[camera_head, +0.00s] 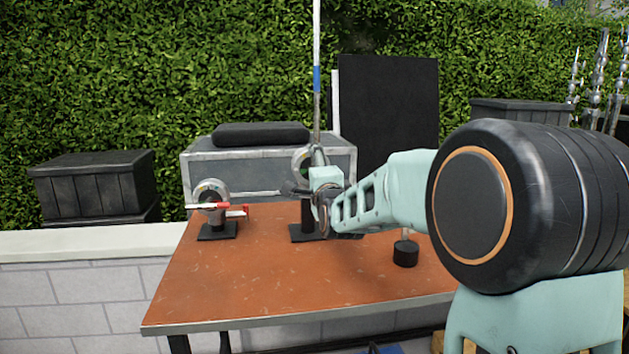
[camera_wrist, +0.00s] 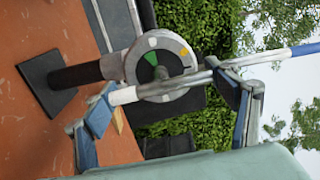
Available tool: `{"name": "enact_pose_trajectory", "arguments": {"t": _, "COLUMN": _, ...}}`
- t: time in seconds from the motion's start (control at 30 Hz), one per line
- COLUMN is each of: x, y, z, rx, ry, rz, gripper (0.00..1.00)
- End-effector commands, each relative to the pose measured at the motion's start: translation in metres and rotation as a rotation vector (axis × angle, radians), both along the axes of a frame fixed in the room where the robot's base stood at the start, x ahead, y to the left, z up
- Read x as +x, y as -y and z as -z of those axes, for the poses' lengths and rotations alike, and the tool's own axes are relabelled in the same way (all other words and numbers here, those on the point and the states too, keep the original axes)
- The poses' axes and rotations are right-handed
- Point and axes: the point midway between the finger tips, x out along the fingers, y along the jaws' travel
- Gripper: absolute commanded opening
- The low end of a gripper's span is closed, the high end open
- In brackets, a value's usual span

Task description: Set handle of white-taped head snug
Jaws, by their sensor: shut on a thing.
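The white-taped head (camera_head: 302,160) stands on a black post and square base in the middle of the table, partly hidden behind my gripper (camera_head: 319,192). In the wrist view the head (camera_wrist: 136,66) shows a round grey face with green and yellow marks. Its handle (camera_wrist: 123,96), white at the left end, crosses the face. My gripper (camera_wrist: 164,103) is shut on the handle, with its blue-padded fingers set wide apart. The exact contact is hard to see. A pale pole with a blue band (camera_head: 317,80) rises above the head.
A second head (camera_head: 211,190) with a red-taped handle stands on the table (camera_head: 250,290) at left. A small black weight (camera_head: 405,254) stands at right, near my arm. A grey case (camera_head: 200,168) and black panel (camera_head: 388,105) are behind. The table's front is clear.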

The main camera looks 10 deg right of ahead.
Motion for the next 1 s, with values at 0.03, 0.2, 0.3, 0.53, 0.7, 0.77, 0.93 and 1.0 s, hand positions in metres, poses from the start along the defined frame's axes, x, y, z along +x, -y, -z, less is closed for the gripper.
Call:
{"name": "enact_pose_trajectory", "arguments": {"t": 0.03, "x": 0.0001, "y": 0.0002, "z": 0.0007, "rx": 0.022, "ry": 0.002, "rz": 0.000, "gripper": 0.55}}
{"name": "enact_pose_trajectory", "arguments": {"t": 0.2, "x": 0.0001, "y": 0.0006, "z": -0.0001, "rx": 0.084, "ry": 0.002, "rz": 0.001, "gripper": 0.55}}
{"name": "enact_pose_trajectory", "arguments": {"t": 0.3, "x": 0.0001, "y": 0.0002, "z": -0.0003, "rx": 0.106, "ry": 0.002, "rz": 0.000, "gripper": 0.55}}
{"name": "enact_pose_trajectory", "arguments": {"t": 0.53, "x": 0.0002, "y": -0.0002, "z": -0.0008, "rx": 0.123, "ry": 0.001, "rz": 0.000, "gripper": 0.55}}
{"name": "enact_pose_trajectory", "arguments": {"t": 0.7, "x": 0.0002, "y": -0.0002, "z": -0.0010, "rx": 0.123, "ry": 0.001, "rz": 0.000, "gripper": 0.55}}
{"name": "enact_pose_trajectory", "arguments": {"t": 0.77, "x": 0.0002, "y": -0.0002, "z": -0.0010, "rx": 0.122, "ry": 0.002, "rz": 0.000, "gripper": 0.55}}
{"name": "enact_pose_trajectory", "arguments": {"t": 0.93, "x": 0.0002, "y": -0.0001, "z": -0.0009, "rx": 0.122, "ry": 0.001, "rz": 0.000, "gripper": 0.92}}
{"name": "enact_pose_trajectory", "arguments": {"t": 1.0, "x": 0.0001, "y": 0.0000, "z": -0.0007, "rx": 0.122, "ry": 0.001, "rz": 0.000, "gripper": 0.97}}
